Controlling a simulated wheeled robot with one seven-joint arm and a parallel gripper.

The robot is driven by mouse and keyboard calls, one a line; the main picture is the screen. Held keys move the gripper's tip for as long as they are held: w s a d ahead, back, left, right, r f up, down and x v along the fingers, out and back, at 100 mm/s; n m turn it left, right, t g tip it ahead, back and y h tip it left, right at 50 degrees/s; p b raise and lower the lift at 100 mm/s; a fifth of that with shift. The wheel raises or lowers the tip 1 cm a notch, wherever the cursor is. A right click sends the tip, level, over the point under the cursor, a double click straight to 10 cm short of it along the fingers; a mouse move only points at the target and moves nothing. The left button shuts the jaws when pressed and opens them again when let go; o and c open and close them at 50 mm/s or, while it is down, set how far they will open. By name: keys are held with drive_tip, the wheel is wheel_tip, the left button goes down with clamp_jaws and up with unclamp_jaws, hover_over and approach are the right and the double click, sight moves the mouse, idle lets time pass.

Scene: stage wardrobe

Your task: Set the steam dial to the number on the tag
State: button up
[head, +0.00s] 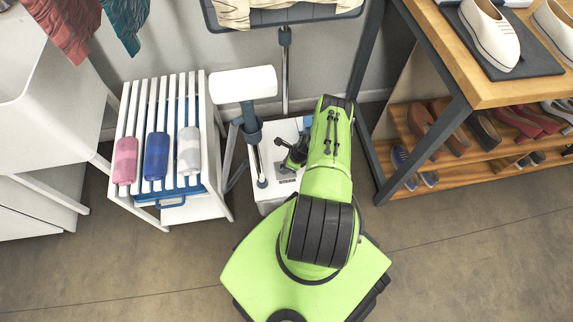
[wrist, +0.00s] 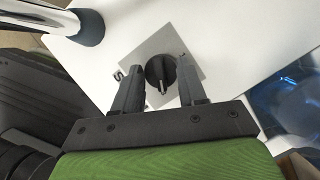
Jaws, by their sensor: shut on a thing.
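The steam dial (wrist: 160,72) is a dark round knob with a light pointer mark, on a grey square plate (wrist: 152,45) in the wrist view. The pointer mark faces the bottom of that picture. One character shows at the plate's left, too small to read surely; the fingers hide other parts of the plate. My gripper (wrist: 159,66) is shut on the dial, one finger on each side. In the head view, my gripper (head: 285,164) is low over the white steamer base (head: 270,143), where my arm hides the dial. I cannot make out a tag with a number.
A white slatted stand (head: 122,122) with pink, blue and grey rolls is left of the steamer. A wooden table (head: 490,93) and shoe racks are at the right. The floor in front is clear.

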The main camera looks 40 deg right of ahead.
drive_tip(key=n+y, duration=0.1)
drive_tip(key=n, duration=0.2)
drive_tip(key=n+g, duration=0.1)
drive_tip(key=n, duration=0.1)
drive_tip(key=shift+w+d+n+g+y, duration=0.1)
drive_tip(key=shift+n+g+y, duration=0.2)
drive_tip(key=shift+n+y, duration=0.1)
drive_tip(key=n+g, duration=0.1)
drive_tip(key=n, duration=0.4)
drive_tip(key=shift+w+g, duration=0.1)
drive_tip(key=shift+g, duration=0.3)
drive_tip(key=shift+n, duration=0.3)
drive_tip(key=o, duration=1)
drive_tip(key=shift+d+r, duration=0.1)
drive_tip(key=shift+y, duration=0.3)
drive_tip(key=p+v, duration=0.4)
drive_tip(key=v, duration=1.1)
drive_tip(key=shift+w+r+p, duration=0.2)
drive_tip(key=shift+r+p, duration=0.05)
drive_tip(key=shift+p, duration=0.05)
